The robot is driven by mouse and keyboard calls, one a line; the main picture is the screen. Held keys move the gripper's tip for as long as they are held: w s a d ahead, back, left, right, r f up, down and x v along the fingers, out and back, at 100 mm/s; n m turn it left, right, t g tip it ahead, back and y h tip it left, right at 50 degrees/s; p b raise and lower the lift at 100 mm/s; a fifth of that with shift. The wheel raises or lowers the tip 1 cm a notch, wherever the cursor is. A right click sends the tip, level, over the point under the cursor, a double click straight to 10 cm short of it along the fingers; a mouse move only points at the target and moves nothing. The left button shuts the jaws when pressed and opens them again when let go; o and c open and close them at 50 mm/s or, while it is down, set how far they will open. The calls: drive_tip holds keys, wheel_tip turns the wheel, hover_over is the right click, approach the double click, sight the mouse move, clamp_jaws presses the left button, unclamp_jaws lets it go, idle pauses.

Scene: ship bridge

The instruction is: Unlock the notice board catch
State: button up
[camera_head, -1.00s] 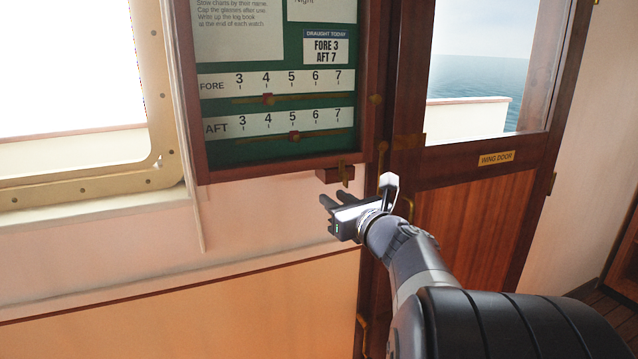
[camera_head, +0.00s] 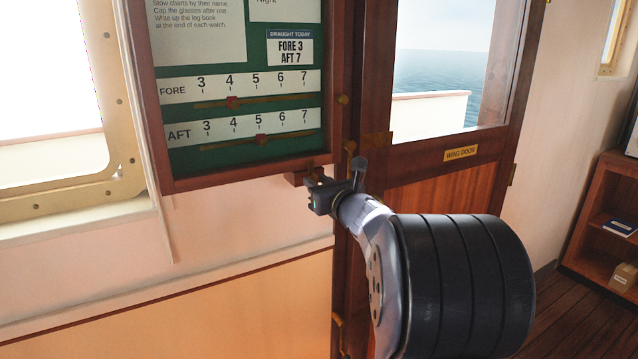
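The notice board (camera_head: 250,172) hangs on the wall with a dark wooden frame and a green face. Its catch (camera_head: 311,172) is a small brass piece on a wooden block (camera_head: 294,179) under the frame's lower right edge. My gripper (camera_head: 310,190) is right at the catch, just below the frame corner. The gripper body covers most of the block and the lower part of the catch. The fingers are small and largely hidden, so I cannot tell whether they are apart or touch the catch.
The wing door (camera_head: 440,195) with its brass label stands right of the board. A brass-framed window (camera_head: 122,150) is at the left. A shelf (camera_head: 600,215) with a book and a box stands at the far right. The wall below the board is clear.

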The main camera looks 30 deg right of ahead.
clamp_jaws()
drive_tip(key=shift+f+n+b, duration=0.15)
drive_tip(key=shift+n+b, duration=0.15)
drive_tip(key=shift+b, duration=0.3)
drive_tip(key=n+b, duration=0.8)
drive_tip(key=b, duration=0.1)
drive_tip(key=n+b, duration=0.8)
drive_tip(key=n, duration=0.1)
drive_tip(key=shift+a+f+b, duration=0.1)
drive_tip(key=shift+a+b, duration=0.1)
drive_tip(key=shift+b, duration=0.2)
drive_tip(key=shift+s+n, duration=0.1)
drive_tip(key=shift+n, duration=0.2)
